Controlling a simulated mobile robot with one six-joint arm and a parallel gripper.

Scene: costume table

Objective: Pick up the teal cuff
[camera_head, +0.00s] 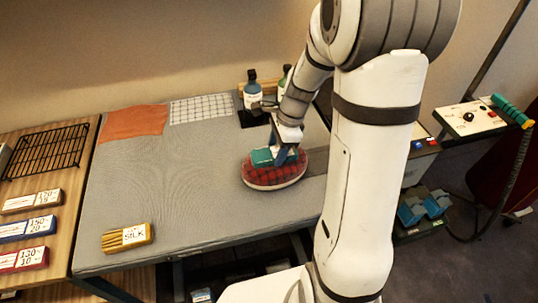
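The teal cuff (263,157) lies on top of a red plaid cushion (262,177) with a pale base, on the grey table (190,185). My gripper (283,157) reaches down from the upper right and is at the cuff's right part, just over the cushion. Its fingers overlap the cuff in this view and hide some of it. I cannot tell whether they are closed on the cuff or only around it. The cuff looks to rest on or very near the cushion.
Dark bottles (251,90) stand at the back near my arm. An orange cloth (134,122) and a checked cloth (200,109) lie at the back left. A yellow bundle labelled SILK (127,238) lies front left. The table's middle left is clear.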

